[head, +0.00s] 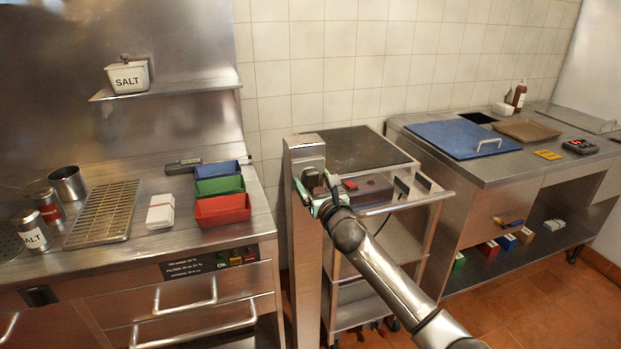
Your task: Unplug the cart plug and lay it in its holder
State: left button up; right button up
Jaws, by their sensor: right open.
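A steel post (307,250) stands between the left counter and the cart. A dark plug (312,178) shows at a box on the post's upper part. My right gripper (317,189) is open with its greenish fingers around or right beside the plug; whether they touch it I cannot tell. The steel cart (437,194) with a dark top stands just behind and right of the post. Small dark clip-like parts (401,186) sit by its front rail; I cannot tell whether one is the plug's holder. My arm hides part of the cart. My left gripper is out of view.
The left counter (150,255) holds a rack (104,213), tins and coloured trays (222,209). The right counter (500,165) carries a blue board (462,138). Open floor (540,300) lies at lower right.

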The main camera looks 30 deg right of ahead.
dwell(0.6)
grip_shut()
dwell(0.8)
jog(key=shift+s+p, duration=0.1)
jog(key=shift+p, duration=0.25)
jog(key=shift+p+v, duration=0.45)
jog(key=shift+v, duration=0.5)
jog(key=shift+p+v, duration=0.9)
jog(key=shift+v, duration=1.1)
